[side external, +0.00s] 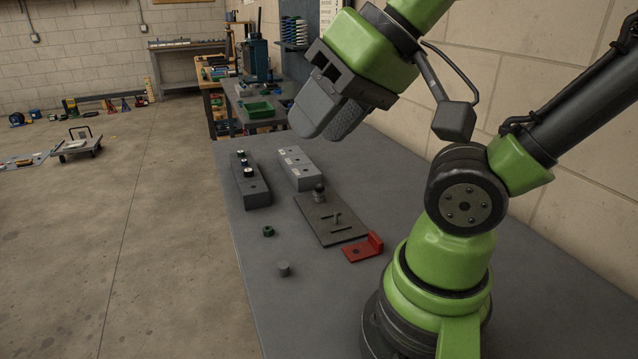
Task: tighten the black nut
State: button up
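I cannot tell for sure which thing is the black nut. Several small black round parts with pale tops (245,164) sit in a row on a dark grey block (258,197). A small dark green ring (268,231) lies alone on the table. A flat dark plate (345,232) with slots has a dark knob-like part (319,191) upright near its back edge and a small post (336,216) near its middle. My gripper (335,117) hangs in the air above the back of the table, clear of these parts. Its two broad grey fingers look empty; their gap is unclear.
A lighter grey block (299,170) stands beside the dark block. A red bracket (363,249) lies at the plate's front corner. A small grey cylinder (283,269) stands nearer the table's left edge. The grey table (330,310) is clear at the front. A wall bounds the right side.

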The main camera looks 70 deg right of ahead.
jog(key=w+d+m+g+h, duration=0.2)
jog(key=w+d+m, duration=0.4)
jog(key=w+m, duration=0.2)
jog(key=m+g, duration=0.5)
jog(key=m, duration=1.6)
send_over(319, 184)
notch_tip(319, 184, down, 21)
jog(key=shift+s+r, duration=0.1)
jog(key=shift+r, duration=0.05)
jog(key=shift+f, duration=3.4)
jog(key=n, duration=1.3)
jog(key=shift+n, duration=0.4)
jog(key=n, duration=1)
grip_shut()
